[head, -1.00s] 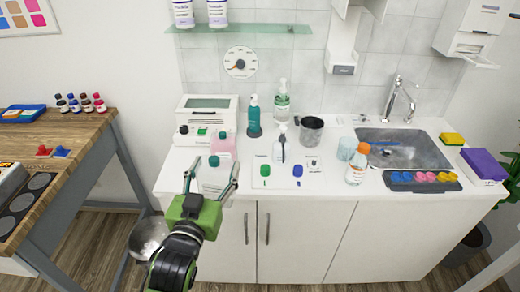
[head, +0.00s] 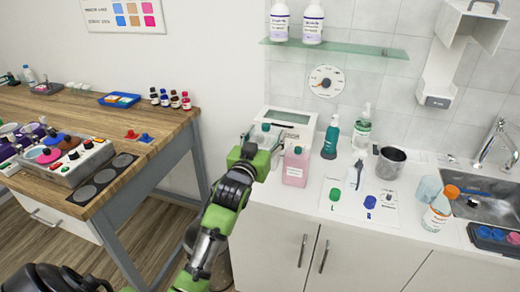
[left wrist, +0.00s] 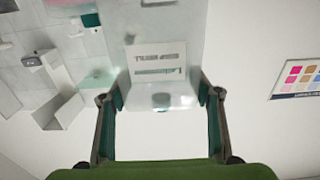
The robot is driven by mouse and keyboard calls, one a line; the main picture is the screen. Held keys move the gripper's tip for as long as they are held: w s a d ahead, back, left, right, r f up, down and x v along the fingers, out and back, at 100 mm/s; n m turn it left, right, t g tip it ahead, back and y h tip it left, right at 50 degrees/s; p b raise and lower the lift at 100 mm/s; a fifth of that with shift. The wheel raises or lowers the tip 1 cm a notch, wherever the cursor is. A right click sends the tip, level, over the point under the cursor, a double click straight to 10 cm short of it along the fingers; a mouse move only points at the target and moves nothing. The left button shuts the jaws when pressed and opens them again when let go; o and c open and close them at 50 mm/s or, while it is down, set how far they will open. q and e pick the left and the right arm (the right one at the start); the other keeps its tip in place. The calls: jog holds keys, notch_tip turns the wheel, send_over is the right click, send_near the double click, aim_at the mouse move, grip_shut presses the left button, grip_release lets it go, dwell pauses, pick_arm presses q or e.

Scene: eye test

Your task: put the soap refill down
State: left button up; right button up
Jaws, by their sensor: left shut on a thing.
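The soap refill (head: 266,137) is a pale, clear-looking bottle with a teal cap. My left gripper (head: 258,143) is shut on it, in front of the white boxy device at the counter's left end. In the left wrist view the soap refill (left wrist: 160,85) sits between the two fingers, its label text upside down. The arm hides its lower part in the head view, and I cannot tell whether its base touches anything. A pink bottle (head: 295,169) with a teal cap stands just right of it on the white counter (head: 275,198). My right gripper is not in view.
A white device (head: 291,116) stands behind the gripper. A teal pump bottle (head: 330,140), a clear pump bottle (head: 361,130) and a dark cup (head: 390,162) stand to the right. A white mat (head: 350,212) carries green and blue pieces. A wooden table (head: 140,146) stands left, across a gap.

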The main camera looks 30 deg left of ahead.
pick_arm(q)
jog(key=w+a+f+p, duration=0.1)
jog(key=w+a+f, duration=0.2)
jog(key=a+f, duration=0.3)
notch_tip(320, 180, down, 4)
jog(key=shift+w+a+f, duration=0.1)
jog(key=shift+w+a, duration=0.15)
jog(key=shift+w, duration=0.1)
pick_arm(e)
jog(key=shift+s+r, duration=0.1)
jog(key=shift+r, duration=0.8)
pick_arm(q)
jog(key=shift+f, duration=0.1)
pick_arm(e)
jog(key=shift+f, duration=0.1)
pick_arm(q)
jog(key=o, duration=1.1)
jog(key=shift+o, duration=0.2)
